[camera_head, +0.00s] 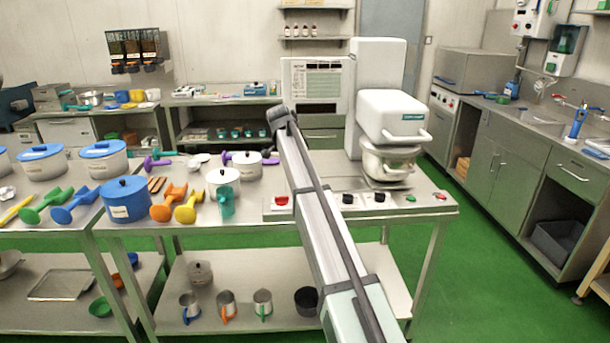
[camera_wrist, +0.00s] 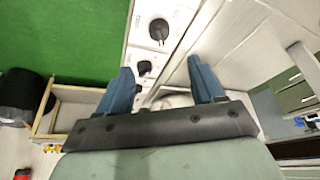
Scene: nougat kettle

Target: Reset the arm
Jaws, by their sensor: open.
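My arm rises from the bottom of the head view across the front table, up to a dark joint in front of the white machine's left panel. My gripper is not clearly seen there. In the wrist view my gripper (camera_wrist: 160,67) has its two blue fingers spread apart, with nothing held between them. Black knobs (camera_wrist: 158,31) on a pale panel show beyond the fingers.
The white kettle machine (camera_head: 391,117) stands on the front table (camera_head: 435,205), right of my arm, with a pale bowl (camera_head: 388,165) under its head. A red button (camera_head: 281,201) is left of the arm.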

